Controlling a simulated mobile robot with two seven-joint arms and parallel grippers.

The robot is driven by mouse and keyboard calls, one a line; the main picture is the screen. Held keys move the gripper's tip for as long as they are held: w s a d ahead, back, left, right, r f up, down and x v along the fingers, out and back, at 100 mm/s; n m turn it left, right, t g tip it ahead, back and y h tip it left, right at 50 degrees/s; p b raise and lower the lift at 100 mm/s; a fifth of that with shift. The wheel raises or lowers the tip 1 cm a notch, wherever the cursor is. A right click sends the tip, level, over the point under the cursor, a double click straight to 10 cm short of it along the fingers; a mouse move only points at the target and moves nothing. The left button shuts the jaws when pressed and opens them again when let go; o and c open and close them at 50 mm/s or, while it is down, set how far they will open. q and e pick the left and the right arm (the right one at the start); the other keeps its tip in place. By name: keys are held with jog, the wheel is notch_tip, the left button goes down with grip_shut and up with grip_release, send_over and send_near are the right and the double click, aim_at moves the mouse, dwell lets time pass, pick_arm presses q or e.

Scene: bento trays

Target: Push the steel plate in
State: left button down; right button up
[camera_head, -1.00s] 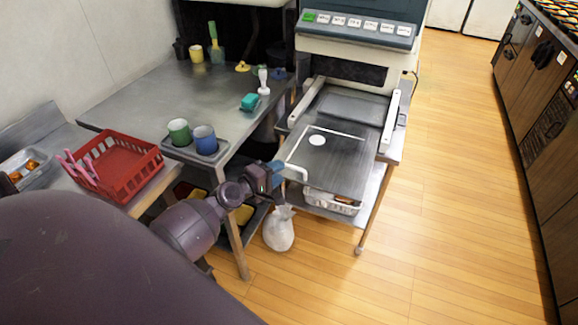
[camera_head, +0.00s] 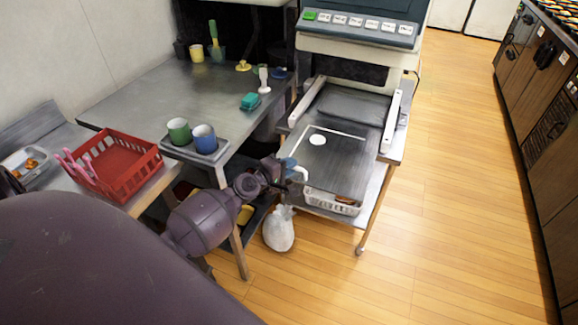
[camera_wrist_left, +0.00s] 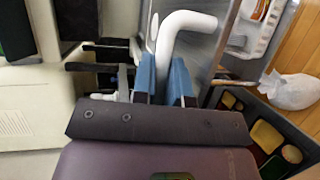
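The steel plate (camera_head: 335,160) is a flat grey sheet with a white disc on it. It lies at the front of the machine, between two white side rails, with its near part out over the lower shelf. A white bent handle (camera_head: 301,173) sits at its near left corner. My left gripper (camera_head: 287,167) is at this handle. In the left wrist view, the white handle (camera_wrist_left: 184,20) runs down between the blue fingertips of the left gripper (camera_wrist_left: 163,75), which close on it from both sides. My right gripper is in neither view.
The machine (camera_head: 357,45) with a button panel stands behind the plate. A white basket (camera_head: 333,202) is below it, and a white bag (camera_head: 279,230) is on the floor. Floor on the right is clear.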

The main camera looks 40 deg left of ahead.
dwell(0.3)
pick_arm(q)
jog(key=shift+w, duration=0.25)
jog(key=b, duration=0.4)
send_near(315, 129)
jog(key=s+d, duration=0.4)
jog(key=d, duration=0.1)
jog(key=shift+s+r, duration=0.15)
jog(key=shift+r, duration=0.2)
jog(key=w+a+b, duration=0.1)
jog(key=w, duration=0.3)
jog(key=w+a+b, duration=0.1)
jog(key=w+b, duration=0.1)
jog(key=w, duration=0.3)
jog(key=w+a+b, duration=0.1)
jog(key=w+b, duration=0.1)
jog(key=w, duration=0.3)
jog(key=shift+a+r, duration=0.1)
jog(key=shift+a, duration=0.05)
jog(key=shift+w+a+r, duration=0.15)
jog(key=shift+w, duration=0.4)
jog(key=shift+w+r, duration=0.15)
jog(key=shift+r, duration=0.25)
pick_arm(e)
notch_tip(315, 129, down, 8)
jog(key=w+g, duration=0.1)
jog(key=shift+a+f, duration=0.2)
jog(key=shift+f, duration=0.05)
pick_arm(q)
jog(key=shift+a, duration=0.1)
